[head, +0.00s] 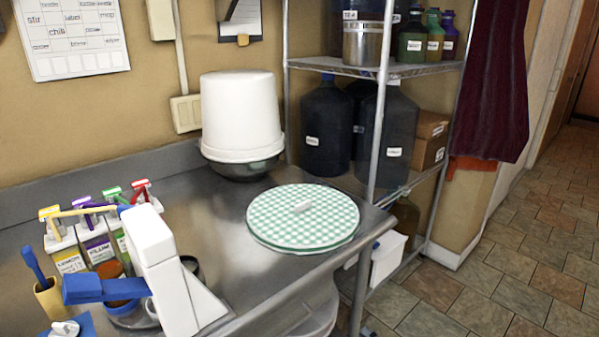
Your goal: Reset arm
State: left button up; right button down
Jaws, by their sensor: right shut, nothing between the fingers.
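My right gripper (70,290) shows at the lower left, beside the white part of my arm. Its blue fingers are together, point left, and hold nothing. They pass in front of a brown-topped jar (112,272) on the steel counter; I cannot tell whether they touch it. My left gripper is not in view.
A white bucket (240,110) stands upside down over a dark bowl at the back. A green checkered lid (300,222) lies near the counter's (215,200) right edge. Labelled cartons (95,245) crowd the left. A wire rack (360,68) with jugs stands behind.

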jog(key=s+d+f+n+g+h+p, duration=0.1)
jog(key=s+d+f+n+h, duration=0.2)
jog(key=f, duration=0.6)
jog(key=s+d+f+n+g+h, duration=0.1)
jog(key=s+f+g+h, duration=0.1)
jog(key=s+f, duration=0.45)
jog(key=s+d+f+n+g+h+p, duration=0.1)
jog(key=s+d+f+h, duration=0.2)
jog(key=f, duration=0.7)
jog(key=s+a+f+n+g, duration=0.1)
jog(key=s+f, duration=0.4)
jog(key=s, duration=0.6)
jog(key=s+a+f+n+g+h, duration=0.1)
jog(key=s+f+n+g, duration=0.3)
jog(key=s, duration=0.8)
jog(key=s+a+f+n+g+h, duration=0.1)
jog(key=s+f+g, duration=0.3)
jog(key=s, duration=0.7)
jog(key=shift+s+a+f+n+p, duration=0.25)
jog(key=shift+s+f+n+p, duration=0.1)
jog(key=shift+f+n, duration=0.4)
jog(key=shift+w, duration=0.1)
